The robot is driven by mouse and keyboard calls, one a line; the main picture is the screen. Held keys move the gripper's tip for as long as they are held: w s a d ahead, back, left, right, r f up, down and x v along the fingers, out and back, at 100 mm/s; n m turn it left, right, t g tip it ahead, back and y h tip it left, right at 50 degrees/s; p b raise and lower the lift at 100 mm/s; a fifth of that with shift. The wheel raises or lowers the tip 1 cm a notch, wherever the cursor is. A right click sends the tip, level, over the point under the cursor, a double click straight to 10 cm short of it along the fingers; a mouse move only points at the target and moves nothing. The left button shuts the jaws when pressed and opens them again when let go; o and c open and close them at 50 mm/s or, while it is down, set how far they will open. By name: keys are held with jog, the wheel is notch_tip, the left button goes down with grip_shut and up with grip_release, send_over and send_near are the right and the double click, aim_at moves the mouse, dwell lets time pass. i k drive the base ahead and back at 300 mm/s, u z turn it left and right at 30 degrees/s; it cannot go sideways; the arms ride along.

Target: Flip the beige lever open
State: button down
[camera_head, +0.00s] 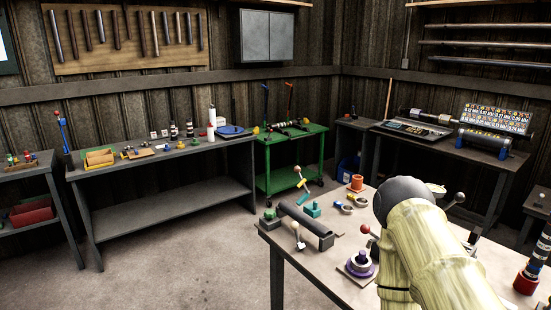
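I cannot tell for sure which lever is the beige one. A small lever with a pale knob (296,226) stands near the left front edge of the near workbench (335,268). A thin upright lever with a pale top and coloured handle (302,183) stands at that bench's far left. A grey-knobbed lever (459,198) shows just right of my arm. My pale yellow arm with its dark rounded joint comes in from the lower right and covers part of the bench. My gripper is not visible.
A dark bar (306,225) lies on the near bench, with a teal block (313,209), an orange cylinder (357,183) and a purple ringed part (361,264) around it. A long bench (160,156) and a green cart (289,176) stand behind. Concrete floor (190,256) is clear at left.

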aim_at(294, 226)
jog(key=u, duration=0.05)
jog(key=k, duration=0.65)
jog(key=u, duration=0.7)
jog(key=i, duration=1.45)
jog(key=z, duration=0.8)
